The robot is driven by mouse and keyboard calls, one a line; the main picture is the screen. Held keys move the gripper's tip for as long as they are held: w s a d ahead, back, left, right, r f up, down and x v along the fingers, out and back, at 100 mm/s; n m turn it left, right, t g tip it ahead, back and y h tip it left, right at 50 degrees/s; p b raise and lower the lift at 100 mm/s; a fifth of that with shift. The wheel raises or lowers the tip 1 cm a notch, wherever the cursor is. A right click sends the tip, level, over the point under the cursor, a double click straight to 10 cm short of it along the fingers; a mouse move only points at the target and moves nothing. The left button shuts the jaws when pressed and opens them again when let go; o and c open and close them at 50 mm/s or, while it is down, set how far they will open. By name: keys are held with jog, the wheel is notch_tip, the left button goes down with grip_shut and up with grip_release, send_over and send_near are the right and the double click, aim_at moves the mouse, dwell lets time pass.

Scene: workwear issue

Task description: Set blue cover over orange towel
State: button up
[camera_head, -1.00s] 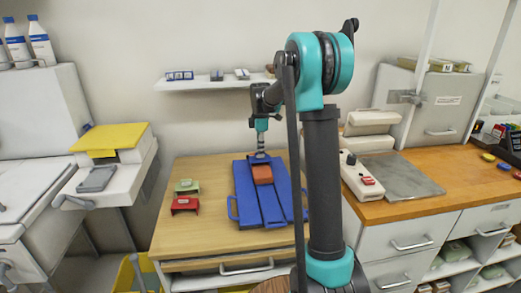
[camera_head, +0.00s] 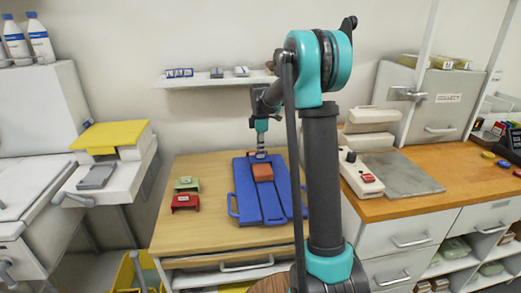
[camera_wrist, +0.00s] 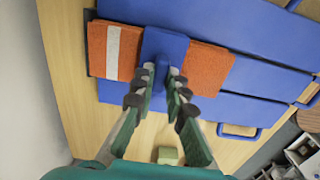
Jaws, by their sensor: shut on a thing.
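The orange towel (camera_head: 263,173) lies on the blue panelled board (camera_head: 246,205) on the wooden table. In the wrist view the towel (camera_wrist: 207,68) shows on both sides of the blue cover (camera_wrist: 163,43), with a white stripe on its left part. My gripper (camera_wrist: 161,76) is shut on the narrow upright part of the blue cover, over the middle of the towel. The cover hides the towel's middle. I cannot tell whether the cover touches the towel. In the head view my gripper (camera_head: 261,154) is at the towel's far side, and the cover is not distinguishable.
A green holder-like piece (camera_head: 187,184) and a red one (camera_head: 185,202) stand left of the board. A wall shelf (camera_head: 215,82) with small items is behind my arm. A counter (camera_head: 420,205) with a white device is at the right. The table's front left is clear.

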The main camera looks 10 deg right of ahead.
jog(key=shift+f, duration=0.15)
jog(key=o, duration=1.2)
jog(key=shift+o, duration=0.2)
jog(key=shift+r, duration=3.5)
